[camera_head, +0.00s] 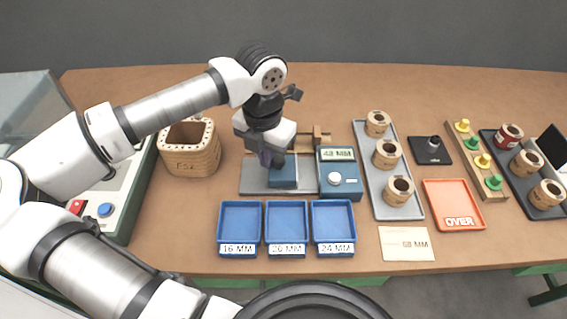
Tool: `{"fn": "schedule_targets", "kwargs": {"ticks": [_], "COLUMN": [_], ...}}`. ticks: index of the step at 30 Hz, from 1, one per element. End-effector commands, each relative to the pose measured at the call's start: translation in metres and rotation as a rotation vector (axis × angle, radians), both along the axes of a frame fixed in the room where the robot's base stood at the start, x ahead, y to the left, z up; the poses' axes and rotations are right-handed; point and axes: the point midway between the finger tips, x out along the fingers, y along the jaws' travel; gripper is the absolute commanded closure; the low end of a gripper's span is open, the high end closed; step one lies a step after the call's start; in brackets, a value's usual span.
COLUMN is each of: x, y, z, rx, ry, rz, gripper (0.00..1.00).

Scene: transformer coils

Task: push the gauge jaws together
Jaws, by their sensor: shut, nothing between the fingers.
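The gauge stands mid-table. It has a grey base plate (255,185), a blue block (284,178) on the plate, a wooden piece (319,138) at the back right, and a blue readout box (340,188) with a white knob. Its display (338,155) appears to read 48 MM. My gripper (270,160) is shut and empty, pointing down over the plate at the blue block's left back side. I cannot tell whether it touches the block. My wrist hides part of the gauge behind it, so the gap between the jaws is not clear.
Three blue trays (286,254), labelled 16, 20 and 24 MM, stand in front. A wooden box (191,150) is left. A grey tray (410,213) with three coils, a red OVER tray (455,203) and a 68 MM card (406,243) lie right.

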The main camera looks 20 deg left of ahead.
Motion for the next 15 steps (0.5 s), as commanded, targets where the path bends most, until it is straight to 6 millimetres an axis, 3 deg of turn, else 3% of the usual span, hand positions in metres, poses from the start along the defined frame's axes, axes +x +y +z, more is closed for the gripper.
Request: {"fn": "schedule_targets", "kwargs": {"ticks": [15], "x": [0.006], "y": [-0.021], "z": [-0.001], "rx": [-0.002], "ry": [0.0], "rz": [-0.001], "gripper": [1.0]}}
